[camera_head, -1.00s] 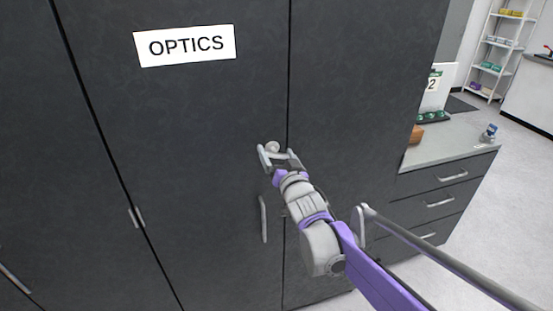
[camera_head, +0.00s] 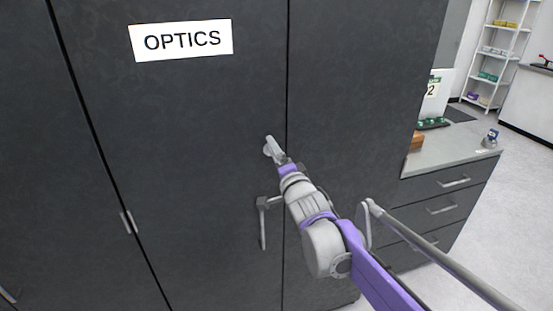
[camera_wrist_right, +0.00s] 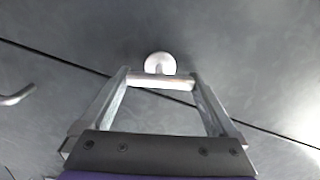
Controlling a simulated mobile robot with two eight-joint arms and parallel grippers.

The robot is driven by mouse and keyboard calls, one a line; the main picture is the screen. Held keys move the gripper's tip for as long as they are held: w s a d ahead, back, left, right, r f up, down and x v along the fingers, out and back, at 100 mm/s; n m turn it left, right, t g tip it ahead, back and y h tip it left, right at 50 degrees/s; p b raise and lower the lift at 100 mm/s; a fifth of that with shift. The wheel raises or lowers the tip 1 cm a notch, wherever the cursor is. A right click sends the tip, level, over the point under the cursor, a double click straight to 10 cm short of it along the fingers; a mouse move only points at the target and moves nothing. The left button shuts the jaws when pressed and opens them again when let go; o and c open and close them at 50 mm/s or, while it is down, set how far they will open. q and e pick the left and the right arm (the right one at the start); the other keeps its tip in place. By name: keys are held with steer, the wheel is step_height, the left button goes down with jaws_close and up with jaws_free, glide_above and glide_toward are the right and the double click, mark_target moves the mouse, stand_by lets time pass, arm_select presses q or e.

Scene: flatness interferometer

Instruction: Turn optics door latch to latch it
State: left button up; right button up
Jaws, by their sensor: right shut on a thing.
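The dark grey optics door (camera_head: 180,150) carries a white OPTICS sign (camera_head: 181,40) and stands flush beside its neighbour along a thin seam. Its latch (camera_head: 268,149) is a small pale knob with a crossbar near that seam, partly hidden by my gripper in the head view. In the right wrist view the latch (camera_wrist_right: 160,64) shows a round base, with its bar spanning between the fingers. My right gripper (camera_head: 274,147) is shut on the latch; it also shows in the right wrist view (camera_wrist_right: 161,82), one finger at each bar end. My left gripper is out of view.
A vertical door handle (camera_head: 263,228) sits just below the latch, close to my right wrist. Another handle (camera_head: 127,222) is on the left. A drawer counter (camera_head: 452,160) stands right, with shelves (camera_head: 497,50) behind. Floor shows at right.

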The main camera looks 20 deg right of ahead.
steer(key=shift+f+m+b, duration=0.1)
steer(key=shift+m+b, duration=0.25)
steer(key=shift+m, duration=1.15)
steer(key=o, duration=1)
steer(key=s, duration=1)
steer(key=shift+s+d, duration=0.2)
steer(key=shift+s, duration=0.2)
